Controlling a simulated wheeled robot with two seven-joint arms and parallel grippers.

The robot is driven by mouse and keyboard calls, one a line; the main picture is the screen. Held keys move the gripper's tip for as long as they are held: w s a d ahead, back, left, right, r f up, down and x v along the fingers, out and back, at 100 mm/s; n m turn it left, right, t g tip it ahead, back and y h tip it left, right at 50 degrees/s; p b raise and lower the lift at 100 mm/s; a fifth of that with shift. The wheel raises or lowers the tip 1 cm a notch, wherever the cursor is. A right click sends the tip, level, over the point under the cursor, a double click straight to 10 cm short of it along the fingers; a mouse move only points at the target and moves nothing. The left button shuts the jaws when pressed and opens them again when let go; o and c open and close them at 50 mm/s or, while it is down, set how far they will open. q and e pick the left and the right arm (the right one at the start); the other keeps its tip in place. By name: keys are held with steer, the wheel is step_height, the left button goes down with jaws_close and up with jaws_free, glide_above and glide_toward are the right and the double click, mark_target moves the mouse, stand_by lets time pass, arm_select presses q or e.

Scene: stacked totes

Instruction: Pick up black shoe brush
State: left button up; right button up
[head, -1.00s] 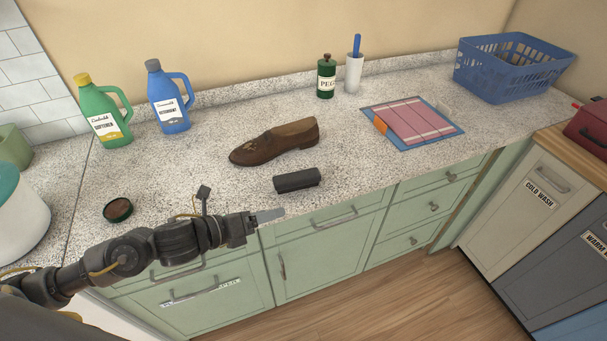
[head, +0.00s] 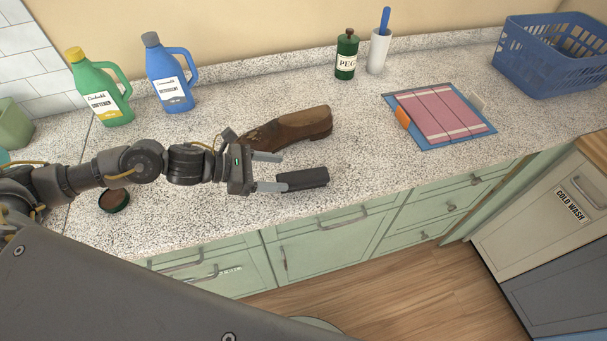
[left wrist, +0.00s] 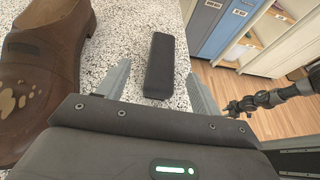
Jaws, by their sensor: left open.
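The black shoe brush (head: 305,179) lies on the speckled counter in front of the brown shoe (head: 290,129). My left gripper (head: 283,171) is open, with its fingers pointing at the brush's left end. In the left wrist view the brush (left wrist: 160,64) lies just ahead, lengthwise between the two spread fingers, and the shoe (left wrist: 40,75) is left of the left finger. Whether the fingers touch the brush cannot be told. A dark arm, apparently my right one, shows small at the right of the wrist view; its jaws are too small to read.
An open polish tin (head: 114,200) sits below my left arm. A green bottle (head: 100,90), a blue bottle (head: 168,78), a peg bottle (head: 346,56) and a white cup (head: 379,52) stand behind. A folded cloth (head: 440,115) and blue basket (head: 545,60) are right. The counter's front edge is near the brush.

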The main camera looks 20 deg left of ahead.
mark_target(299, 176)
arm_select(q)
steer(key=shift+w+d+f, duration=0.15)
steer(key=shift+w+d, duration=0.1)
steer(key=shift+d, duration=0.1)
steer(key=shift+s, duration=0.1)
steer(key=shift+d+p, duration=0.3)
steer(key=shift+p, duration=0.1)
steer(key=p+x, duration=0.2)
steer(key=x, duration=0.1)
steer(key=shift+d+f, duration=0.25)
steer(key=shift+f, duration=0.05)
steer(key=shift+w+d+f, duration=0.25)
steer(key=shift+d+f, duration=0.05)
steer(key=shift+d, duration=0.15)
steer(key=c, duration=1.1)
steer(key=shift+a, duration=0.1)
arm_select(e)
steer(key=r, duration=0.1)
steer(key=w+r, duration=0.1)
steer(key=r, duration=0.1)
steer(key=shift+w+r, duration=0.3)
